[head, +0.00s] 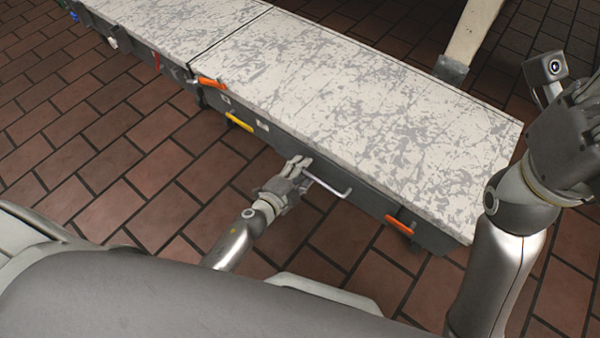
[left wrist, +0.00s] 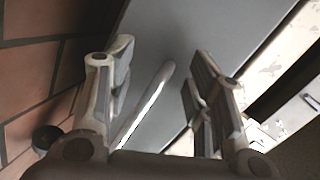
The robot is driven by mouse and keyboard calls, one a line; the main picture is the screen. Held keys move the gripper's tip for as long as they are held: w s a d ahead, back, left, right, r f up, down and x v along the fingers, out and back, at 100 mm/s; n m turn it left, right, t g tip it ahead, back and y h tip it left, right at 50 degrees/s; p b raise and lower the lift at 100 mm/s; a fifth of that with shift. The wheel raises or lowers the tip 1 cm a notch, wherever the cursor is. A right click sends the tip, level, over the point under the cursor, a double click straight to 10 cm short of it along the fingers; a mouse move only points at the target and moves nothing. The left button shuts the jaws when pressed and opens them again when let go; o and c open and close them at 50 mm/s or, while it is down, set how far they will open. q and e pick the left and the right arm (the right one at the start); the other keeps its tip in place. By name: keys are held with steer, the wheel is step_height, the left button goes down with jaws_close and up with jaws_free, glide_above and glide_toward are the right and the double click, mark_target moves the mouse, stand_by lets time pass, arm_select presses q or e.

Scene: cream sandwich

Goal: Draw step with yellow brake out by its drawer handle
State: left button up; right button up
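The step (head: 345,110) is a long low platform with a worn white-grey top and dark sides. A yellow brake lever (head: 239,122) sits on its near side. A pale metal drawer handle (head: 328,187) sticks out of the same side, right of the yellow lever. My left gripper (head: 303,165) is at the handle's left end. In the left wrist view the open left gripper (left wrist: 163,62) has the handle (left wrist: 146,103) between its spread fingers, with gaps on both sides. My right gripper (head: 586,92) is raised at the right, away from the step; its fingers are partly cut off.
Orange levers are on the step's side, one at the left (head: 210,83) and one at the right (head: 400,225). Another platform section (head: 180,25) adjoins at the left. A pale post (head: 470,35) stands behind. Brick floor (head: 120,190) in front is mostly clear.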

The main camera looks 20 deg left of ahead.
arm_select(q)
jaws_close()
stand_by(0.5)
